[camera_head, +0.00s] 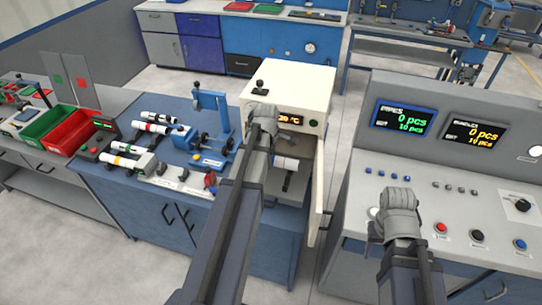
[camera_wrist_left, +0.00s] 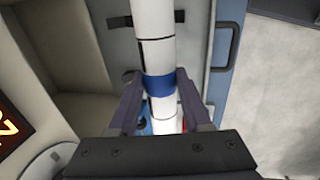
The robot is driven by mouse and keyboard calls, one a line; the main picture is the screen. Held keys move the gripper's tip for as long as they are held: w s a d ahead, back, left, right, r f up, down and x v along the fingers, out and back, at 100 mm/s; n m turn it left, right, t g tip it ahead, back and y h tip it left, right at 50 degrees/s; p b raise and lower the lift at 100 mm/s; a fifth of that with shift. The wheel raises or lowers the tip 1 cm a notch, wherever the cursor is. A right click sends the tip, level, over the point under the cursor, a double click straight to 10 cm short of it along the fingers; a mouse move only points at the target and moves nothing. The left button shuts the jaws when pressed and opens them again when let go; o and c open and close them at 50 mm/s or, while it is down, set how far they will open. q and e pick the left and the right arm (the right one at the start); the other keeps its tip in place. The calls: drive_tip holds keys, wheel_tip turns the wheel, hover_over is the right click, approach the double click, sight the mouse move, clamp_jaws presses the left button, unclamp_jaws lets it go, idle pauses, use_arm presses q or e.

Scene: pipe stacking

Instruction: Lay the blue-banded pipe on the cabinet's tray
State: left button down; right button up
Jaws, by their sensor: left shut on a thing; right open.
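My left gripper (camera_wrist_left: 160,78) is shut around the blue-banded pipe (camera_wrist_left: 154,28), a white tube with a blue band near the fingertips. In the head view my left wrist (camera_head: 263,112) hides the fingers, and part of the white pipe (camera_head: 286,163) shows inside the open cabinet (camera_head: 289,90). The pipe is above the cabinet's tray (camera_head: 295,191), a grey surface with a dark strip; I cannot tell whether they touch. My right gripper (camera_head: 397,204) is open and empty over the console, its fingers hardly visible.
The cabinet's open door (camera_head: 317,193) stands to the right of the opening. The blue bench (camera_head: 185,95) at left holds several banded pipes on holders and a blue fixture (camera_head: 213,125). The grey console (camera_head: 455,190) with screens is at right. A red bin (camera_head: 70,131) is far left.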

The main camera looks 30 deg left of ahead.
use_arm(q)
drive_tip(key=shift+f+b, duration=4.3)
drive_tip(key=shift+f, duration=0.1)
drive_tip(key=shift+f+b, duration=0.5)
drive_tip(key=shift+c, duration=1.3)
unclamp_jaws()
drive_tip(key=shift+r, duration=0.15)
drive_tip(key=r+p, duration=0.2)
drive_tip(key=s+r+p, duration=0.1)
drive_tip(key=r+p, duration=0.4)
drive_tip(key=shift+s+d+r+p, duration=0.15)
drive_tip(key=shift+s+r+p, duration=0.1)
drive_tip(key=shift+p, duration=0.15)
